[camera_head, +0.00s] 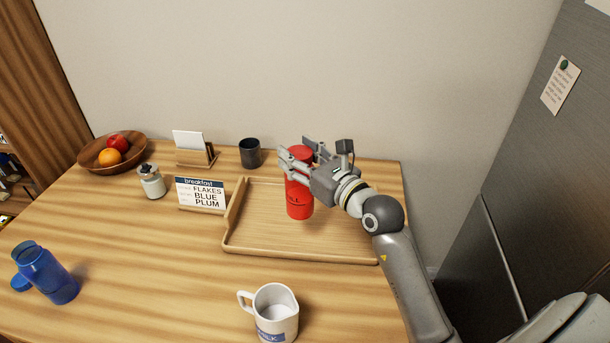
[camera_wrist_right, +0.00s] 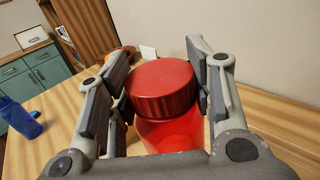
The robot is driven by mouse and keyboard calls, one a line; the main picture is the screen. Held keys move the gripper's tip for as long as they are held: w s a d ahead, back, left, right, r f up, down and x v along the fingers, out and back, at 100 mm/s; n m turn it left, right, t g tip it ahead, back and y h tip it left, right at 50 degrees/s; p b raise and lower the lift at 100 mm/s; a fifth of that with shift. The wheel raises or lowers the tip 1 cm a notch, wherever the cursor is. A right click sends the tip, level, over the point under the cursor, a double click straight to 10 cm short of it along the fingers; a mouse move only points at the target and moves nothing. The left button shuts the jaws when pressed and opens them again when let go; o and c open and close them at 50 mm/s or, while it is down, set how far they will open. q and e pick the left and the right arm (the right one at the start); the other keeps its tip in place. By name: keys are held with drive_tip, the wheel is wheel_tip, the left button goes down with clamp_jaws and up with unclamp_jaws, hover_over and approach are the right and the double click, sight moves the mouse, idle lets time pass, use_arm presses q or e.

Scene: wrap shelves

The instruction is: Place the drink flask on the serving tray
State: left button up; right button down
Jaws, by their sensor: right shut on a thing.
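A red flask (camera_head: 298,200) with a red lid stands upright at the wooden serving tray (camera_head: 300,252), over its inner floor. I cannot tell whether its base touches the tray. My right gripper (camera_head: 298,165) is shut on the red flask near its top, with one finger on each side. In the right wrist view the flask's lid (camera_wrist_right: 162,88) shows between the two fingers. A blue flask (camera_head: 47,275) with its cap at its side is at the left front of the table. My left gripper is not in view.
A breakfast sign (camera_head: 201,194) stands just left of the tray, with a small jar (camera_head: 152,182) beyond. A dark cup (camera_head: 250,153), card holder (camera_head: 196,152) and fruit bowl (camera_head: 112,153) are at the back. A white mug (camera_head: 272,312) stands in front of the tray.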

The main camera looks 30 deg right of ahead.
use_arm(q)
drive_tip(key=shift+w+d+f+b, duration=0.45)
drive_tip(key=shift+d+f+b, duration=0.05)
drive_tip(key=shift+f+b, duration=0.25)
use_arm(e)
drive_tip(key=w+d+f, duration=0.4)
drive_tip(key=w+f, duration=0.1)
drive_tip(key=f, duration=0.4)
drive_tip(key=shift+w+d+f, duration=0.15)
drive_tip(key=shift+w+f, duration=0.2)
drive_tip(key=shift+f, duration=0.05)
drive_tip(key=shift+f, duration=0.2)
drive_tip(key=c, duration=0.7)
unclamp_jaws()
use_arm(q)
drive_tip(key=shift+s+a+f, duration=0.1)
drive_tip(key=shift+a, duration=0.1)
